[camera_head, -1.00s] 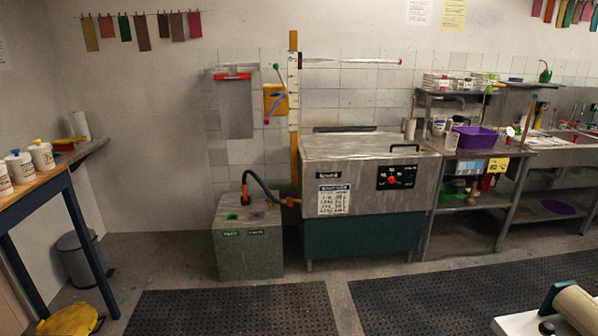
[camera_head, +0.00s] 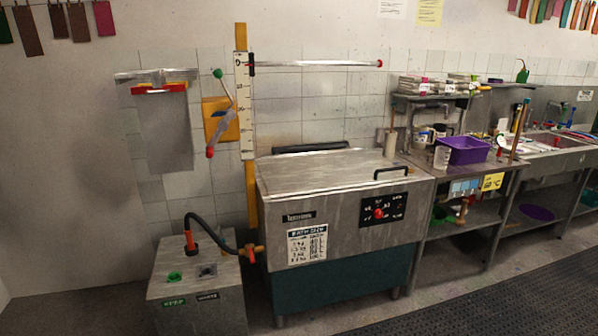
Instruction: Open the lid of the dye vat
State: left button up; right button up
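The dye vat (camera_head: 350,225) is a grey metal box on a dark green base, standing against the tiled wall in the middle of the head view. Its flat lid (camera_head: 320,172) looks closed on top. A black handle (camera_head: 391,170) sits near the lid's right front edge. A black panel with a red knob (camera_head: 379,213) is on the front face, beside a printed chart (camera_head: 307,244). Neither of my grippers is in view.
A grey box (camera_head: 199,288) with a black hose (camera_head: 213,228) stands left of the vat. Right of it is a metal bench with a purple bin (camera_head: 464,150). A yellow post with a horizontal bar (camera_head: 318,63) rises behind the vat. Dark matting (camera_head: 490,300) covers floor at front right.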

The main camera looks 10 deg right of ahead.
aim_at(290, 170)
jog(key=i+l+z, duration=0.1)
jog(key=i+z, duration=0.6)
jog(key=i, duration=0.15)
jog(key=i+j+z, duration=0.1)
jog(key=i+z, duration=0.3)
jog(key=i+l+u, duration=0.1)
jog(key=i+l, duration=0.25)
jog(key=i, duration=0.25)
jog(key=i+l+u, duration=0.1)
jog(key=i+l, duration=0.3)
jog(key=i, duration=0.2)
jog(key=i+l+u, duration=0.35)
jog(key=l+u, duration=0.2)
jog(key=i+l+u, duration=0.1)
jog(key=l+u, duration=0.15)
jog(key=l, duration=0.1)
